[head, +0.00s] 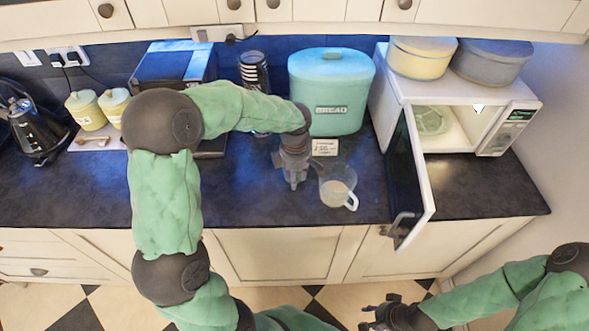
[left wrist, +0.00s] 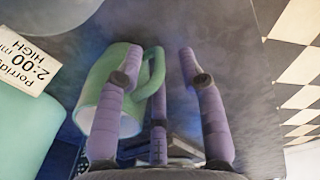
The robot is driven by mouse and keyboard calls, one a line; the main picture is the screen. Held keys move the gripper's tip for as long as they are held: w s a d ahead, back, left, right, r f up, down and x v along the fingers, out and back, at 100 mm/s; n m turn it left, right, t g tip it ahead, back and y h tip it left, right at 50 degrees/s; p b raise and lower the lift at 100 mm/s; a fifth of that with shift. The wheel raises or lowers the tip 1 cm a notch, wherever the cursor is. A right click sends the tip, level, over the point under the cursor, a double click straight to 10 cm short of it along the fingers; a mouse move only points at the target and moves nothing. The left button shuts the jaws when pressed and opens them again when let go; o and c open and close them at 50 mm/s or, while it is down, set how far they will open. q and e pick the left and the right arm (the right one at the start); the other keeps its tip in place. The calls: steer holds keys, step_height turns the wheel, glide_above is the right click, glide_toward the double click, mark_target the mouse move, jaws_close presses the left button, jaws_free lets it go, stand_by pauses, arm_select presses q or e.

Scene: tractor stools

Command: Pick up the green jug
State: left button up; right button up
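The green jug (head: 337,188) stands on the dark worktop in front of the bread bin, looking pale in the head view, with its handle to the front right. My left gripper (head: 293,182) is just left of it, fingers pointing down. In the left wrist view the jug (left wrist: 96,78) is pale green and its handle (left wrist: 157,68) lies between the spread fingers of my left gripper (left wrist: 158,66). One finger covers part of the jug's body; contact cannot be told. My right gripper (head: 372,316) is open and empty, low in front of the cabinets.
A "2:00" porridge card (head: 325,147) stands behind the jug, before the teal bread bin (head: 331,95). The microwave's open door (head: 410,185) stands to the right of the jug. A pale rounded shape (left wrist: 45,12) beyond the jug is unclear. The worktop's left front is clear.

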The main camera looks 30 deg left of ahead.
arm_select(q)
step_height(320, 180, down, 4)
steer(key=shift+f+b, duration=0.1)
steer(key=shift+b, duration=0.35)
jaws_close()
steer(key=shift+w, duration=0.1)
